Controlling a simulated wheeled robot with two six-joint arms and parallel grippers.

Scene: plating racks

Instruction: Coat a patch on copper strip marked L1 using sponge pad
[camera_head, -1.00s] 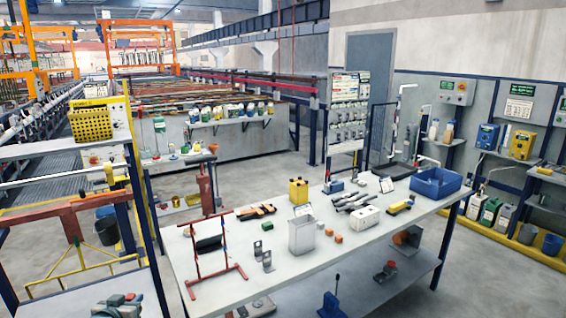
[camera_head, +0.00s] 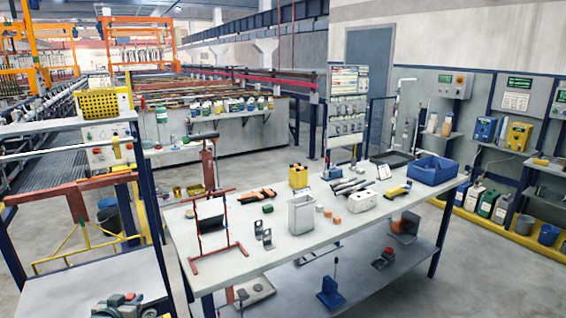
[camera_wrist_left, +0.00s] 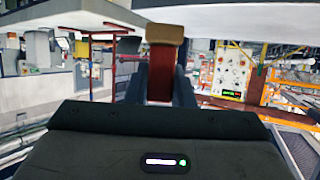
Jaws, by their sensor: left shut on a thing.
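My left gripper (camera_wrist_left: 161,72) shows in the left wrist view, with its dark fingers closed on the sides of a red-brown piece. That piece carries a tan block at its far end, which looks like the sponge pad (camera_wrist_left: 165,34). The held piece is clear of any surface that I can make out. In the head view I cannot make out the left gripper. No mark L1 can be read, and I cannot pick out the copper strip. A red wire rack (camera_head: 239,245) stands on the near left of the white table (camera_head: 285,260). My right gripper is not in view.
The table also bears a white open bin (camera_head: 301,214), a yellow container (camera_head: 298,176), small orange blocks (camera_head: 337,220) and a blue crate (camera_head: 432,171). Shelving with a yellow basket (camera_head: 100,104) stands at the left.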

